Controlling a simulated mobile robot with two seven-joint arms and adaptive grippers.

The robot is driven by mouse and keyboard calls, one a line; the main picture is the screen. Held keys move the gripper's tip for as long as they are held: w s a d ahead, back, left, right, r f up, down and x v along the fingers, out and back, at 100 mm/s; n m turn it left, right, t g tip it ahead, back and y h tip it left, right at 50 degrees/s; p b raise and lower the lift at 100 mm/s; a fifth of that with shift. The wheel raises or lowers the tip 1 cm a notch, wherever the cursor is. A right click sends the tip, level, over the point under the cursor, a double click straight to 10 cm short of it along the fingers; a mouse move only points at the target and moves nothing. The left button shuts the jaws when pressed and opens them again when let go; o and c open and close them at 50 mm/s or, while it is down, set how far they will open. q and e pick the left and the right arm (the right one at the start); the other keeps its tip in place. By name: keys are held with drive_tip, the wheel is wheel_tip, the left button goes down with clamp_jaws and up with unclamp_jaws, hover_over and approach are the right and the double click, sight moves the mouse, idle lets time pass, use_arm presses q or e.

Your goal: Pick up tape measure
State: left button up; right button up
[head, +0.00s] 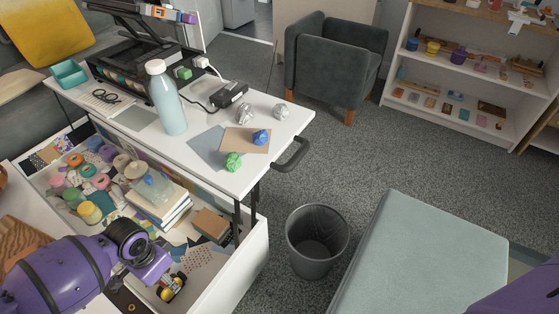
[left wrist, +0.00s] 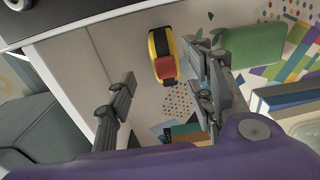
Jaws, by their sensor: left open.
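The tape measure, yellow and black with a red part, lies in the open drawer. It shows in the left wrist view (left wrist: 163,57) beyond and between my fingertips, nearer the right finger. In the head view the tape measure (head: 173,289) is small and partly covered by my gripper. My left gripper (left wrist: 158,78) is open, with nothing held between its fingers. In the head view the left gripper (head: 168,277) reaches down into the drawer's front end. Whether the fingers touch the tape measure cannot be told. My right gripper is out of view.
The drawer (head: 246,262) also holds yarn balls, stacked books (head: 160,205) and a green block (left wrist: 254,57). The white desk (head: 215,180) overhangs its back side, carrying a bottle (head: 167,100) and crumpled paper. A dark bin (head: 317,242) stands to the right.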

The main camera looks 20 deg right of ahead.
use_arm(q)
drive_tip(key=f+b, duration=0.1)
drive_tip(key=f, duration=0.3)
drive_tip(key=a+f+b, duration=0.1)
drive_tip(key=f, duration=0.1)
drive_tip(key=shift+w+b, duration=0.2)
drive_tip(key=shift+b, duration=0.1)
drive_tip(key=shift+r, duration=0.1)
clamp_jaws()
